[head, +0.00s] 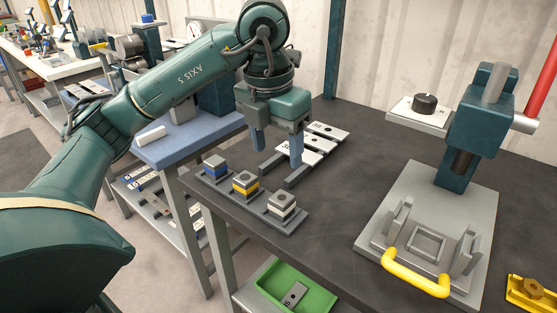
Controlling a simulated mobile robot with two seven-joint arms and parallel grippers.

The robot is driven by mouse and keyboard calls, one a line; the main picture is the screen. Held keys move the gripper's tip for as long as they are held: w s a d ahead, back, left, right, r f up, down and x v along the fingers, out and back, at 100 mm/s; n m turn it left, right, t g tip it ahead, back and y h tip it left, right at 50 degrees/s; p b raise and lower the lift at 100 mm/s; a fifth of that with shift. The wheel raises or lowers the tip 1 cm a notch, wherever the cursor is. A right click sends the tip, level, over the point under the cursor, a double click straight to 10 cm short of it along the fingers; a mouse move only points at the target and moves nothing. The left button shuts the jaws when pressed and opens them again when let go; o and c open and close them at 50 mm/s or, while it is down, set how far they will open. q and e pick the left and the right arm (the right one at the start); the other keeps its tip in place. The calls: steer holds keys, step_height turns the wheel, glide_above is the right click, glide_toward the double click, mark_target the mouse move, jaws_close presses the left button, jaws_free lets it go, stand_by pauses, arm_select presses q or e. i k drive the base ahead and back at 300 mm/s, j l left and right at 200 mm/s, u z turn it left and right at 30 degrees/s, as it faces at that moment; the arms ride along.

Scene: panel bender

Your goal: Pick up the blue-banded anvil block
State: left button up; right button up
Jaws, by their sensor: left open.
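The blue-banded anvil block (215,166) stands at the left end of a dark rack (255,208) on the dark bench. A yellow-banded block (245,184) is in the middle of the rack and a white-banded block (282,205) at its right end. My left gripper (277,158) points down above the bench, to the right of the blue-banded block and apart from it. Its two blue-grey fingers are spread and hold nothing. My right gripper is not in view.
Flat marked plates (325,132) lie behind my left gripper. A press with a grey base (440,200) and yellow handle (415,273) stands on the right. A green tray (320,299) is below the bench front. Bare bench (335,220) lies between rack and press.

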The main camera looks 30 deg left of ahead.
mark_target(215, 167)
steer(key=k, duration=1)
